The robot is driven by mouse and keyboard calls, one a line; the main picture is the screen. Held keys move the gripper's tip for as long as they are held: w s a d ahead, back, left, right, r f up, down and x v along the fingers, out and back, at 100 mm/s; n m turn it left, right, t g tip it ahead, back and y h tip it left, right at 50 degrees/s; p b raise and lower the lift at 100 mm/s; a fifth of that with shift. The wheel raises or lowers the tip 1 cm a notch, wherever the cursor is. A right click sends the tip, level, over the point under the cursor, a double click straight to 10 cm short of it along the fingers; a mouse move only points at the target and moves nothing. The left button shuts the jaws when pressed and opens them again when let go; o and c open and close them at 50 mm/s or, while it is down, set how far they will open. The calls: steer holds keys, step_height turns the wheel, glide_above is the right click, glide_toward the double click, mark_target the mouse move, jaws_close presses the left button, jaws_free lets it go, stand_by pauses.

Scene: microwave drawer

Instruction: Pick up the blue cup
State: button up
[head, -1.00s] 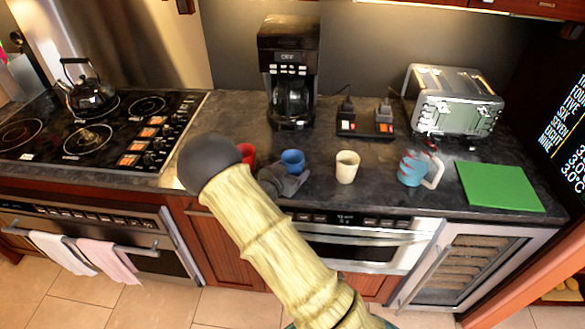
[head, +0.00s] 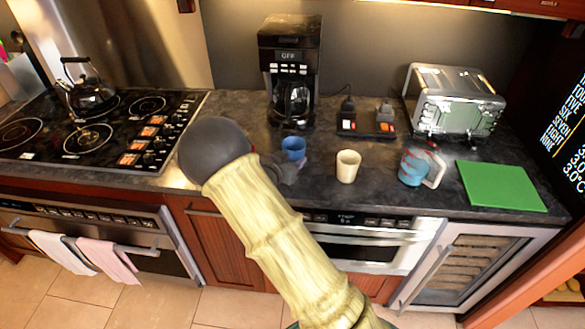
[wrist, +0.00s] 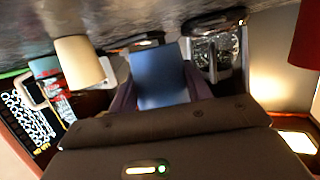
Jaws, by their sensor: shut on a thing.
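The blue cup (head: 293,147) is at the counter's middle, left of a cream cup, with my arm in front of its left side. In the wrist view the blue cup (wrist: 160,76) sits between the two fingers of my gripper (wrist: 160,92), one finger on each side. My gripper is shut on it. In the head view my gripper (head: 293,164) is partly hidden behind my own arm. The cup looks slightly raised from the counter, but its base is hard to see.
A coffee maker (head: 290,75) stands behind. A red cup (wrist: 306,36) shows at the wrist view's right edge.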

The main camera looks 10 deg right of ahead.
mark_target(298, 140)
step_height(298, 140, up, 5)
steer(key=shift+r, duration=0.15)
stand_by(0.7)
